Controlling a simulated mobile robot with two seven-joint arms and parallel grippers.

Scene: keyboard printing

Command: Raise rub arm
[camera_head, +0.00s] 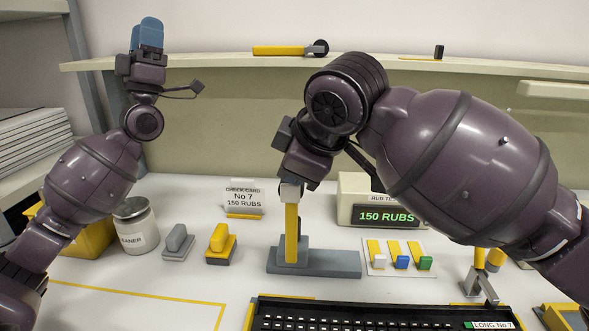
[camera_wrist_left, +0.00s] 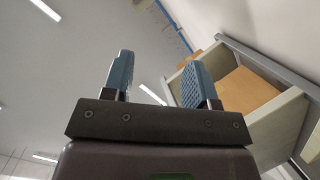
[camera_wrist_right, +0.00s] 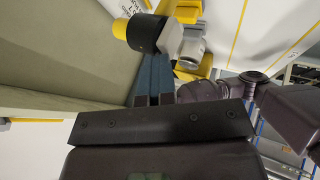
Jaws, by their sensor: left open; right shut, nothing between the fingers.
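The rub arm (camera_head: 291,228) is a yellow bar standing upright on a grey base (camera_head: 325,263), with a pale piece at its top. In the right wrist view a yellow, black and pale grey head (camera_wrist_right: 158,35) lies just beyond the fingertips. My right gripper (camera_head: 296,172) is at the top of the yellow bar, its fingers mostly hidden in the head view. In the right wrist view its blue fingers (camera_wrist_right: 154,75) are shut together, with nothing held; whether they touch the head I cannot tell. My left gripper (camera_head: 148,33) is raised at upper left, open and empty.
A box with a "150 RUBS" display (camera_head: 386,216) stands behind right. A keyboard (camera_head: 375,318) lies in front. Coloured tabs (camera_head: 400,258), a cleaner jar (camera_head: 136,228), a check card (camera_head: 243,197) and small grey and yellow blocks (camera_head: 220,245) stand around. A shelf (camera_head: 230,60) runs behind.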

